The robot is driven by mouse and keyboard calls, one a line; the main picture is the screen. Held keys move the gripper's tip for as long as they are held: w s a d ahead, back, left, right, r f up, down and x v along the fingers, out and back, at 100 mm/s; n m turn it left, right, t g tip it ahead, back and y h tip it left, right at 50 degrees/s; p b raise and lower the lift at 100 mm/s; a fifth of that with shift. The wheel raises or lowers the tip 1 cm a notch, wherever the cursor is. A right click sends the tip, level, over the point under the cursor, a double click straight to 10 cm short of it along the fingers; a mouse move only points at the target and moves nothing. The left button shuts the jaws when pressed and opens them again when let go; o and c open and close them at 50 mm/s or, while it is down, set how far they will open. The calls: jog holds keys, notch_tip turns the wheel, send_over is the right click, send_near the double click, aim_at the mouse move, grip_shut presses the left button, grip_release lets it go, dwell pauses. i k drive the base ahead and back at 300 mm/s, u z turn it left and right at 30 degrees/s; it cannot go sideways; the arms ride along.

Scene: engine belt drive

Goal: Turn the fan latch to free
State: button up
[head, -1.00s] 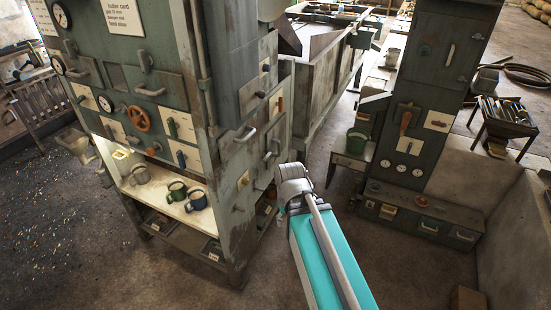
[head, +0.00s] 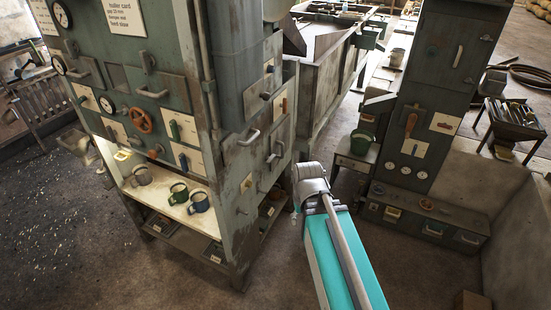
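I cannot tell which fitting is the fan latch; no label that I can read names it. Candidates are small levers on pale plates. A green lever (head: 174,130) and a blue lever (head: 183,161) stand about upright on the left cabinet's front. An orange lever (head: 284,104) stands about upright on its right side face. On the right-hand cabinet, a red lever (head: 443,125) lies about level and a larger orange handle (head: 410,124) stands upright. My arm's grey joint and teal link show at centre, right of the left cabinet. My gripper itself cannot be made out.
The left cabinet (head: 226,160) carries an orange-red handwheel (head: 141,119), gauges and protruding handles. A green bucket (head: 361,141) stands on a small bench. The floor (head: 280,285) in front is clear.

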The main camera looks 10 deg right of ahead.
aim_at(270, 160)
jog(key=z, duration=0.05)
jog(key=i, duration=0.95)
jog(key=u, duration=0.1)
